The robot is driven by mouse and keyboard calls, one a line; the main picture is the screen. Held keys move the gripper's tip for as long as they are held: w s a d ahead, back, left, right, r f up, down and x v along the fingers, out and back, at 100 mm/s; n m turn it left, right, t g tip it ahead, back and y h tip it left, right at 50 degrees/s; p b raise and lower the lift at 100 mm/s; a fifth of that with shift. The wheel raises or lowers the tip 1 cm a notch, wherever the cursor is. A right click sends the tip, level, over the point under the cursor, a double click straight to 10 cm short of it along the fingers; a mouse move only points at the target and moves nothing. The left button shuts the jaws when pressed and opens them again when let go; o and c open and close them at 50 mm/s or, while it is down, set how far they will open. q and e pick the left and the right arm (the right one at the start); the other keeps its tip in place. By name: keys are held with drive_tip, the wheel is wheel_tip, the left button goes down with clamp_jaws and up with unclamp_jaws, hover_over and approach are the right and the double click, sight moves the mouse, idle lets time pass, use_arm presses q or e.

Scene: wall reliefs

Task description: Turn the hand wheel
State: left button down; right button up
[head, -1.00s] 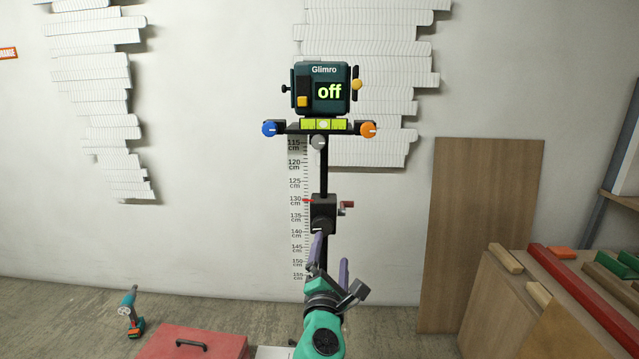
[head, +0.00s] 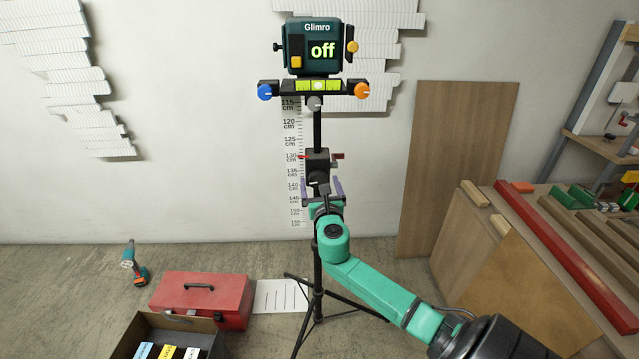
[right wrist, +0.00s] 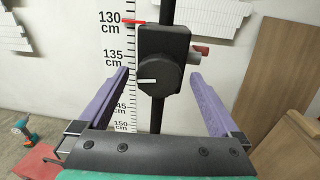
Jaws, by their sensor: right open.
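The hand wheel (right wrist: 160,76) is a round black knob with a short white mark pointing left. It sits on the front of a black carriage block (head: 317,160) on an upright black post. My right gripper (right wrist: 159,74) is open. Its purple fingers stand left and right of the wheel, with a gap on both sides in the right wrist view. In the head view my right gripper (head: 321,186) is at the lower part of the block and partly hides the wheel. My left gripper is not in view.
A red pointer (right wrist: 134,21) is near 130 cm on the wall scale. A small red-ended lever (right wrist: 201,50) juts from the block's right. Above is a device (head: 313,46) reading "off". Tripod legs, a red toolbox (head: 203,298) and a workbench (head: 540,240) stand around.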

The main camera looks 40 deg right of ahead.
drive_tip(key=shift+w+d, duration=0.15)
drive_tip(key=shift+w, duration=0.1)
drive_tip(key=c, duration=1.4)
drive_tip(key=shift+m+b, duration=0.45)
drive_tip(key=shift+m, duration=0.25)
drive_tip(key=o, duration=1.4)
drive_tip(key=shift+s, duration=0.1)
drive_tip(key=v, duration=1.4)
drive_tip(key=shift+s+b, duration=0.25)
drive_tip(key=shift+b, duration=0.05)
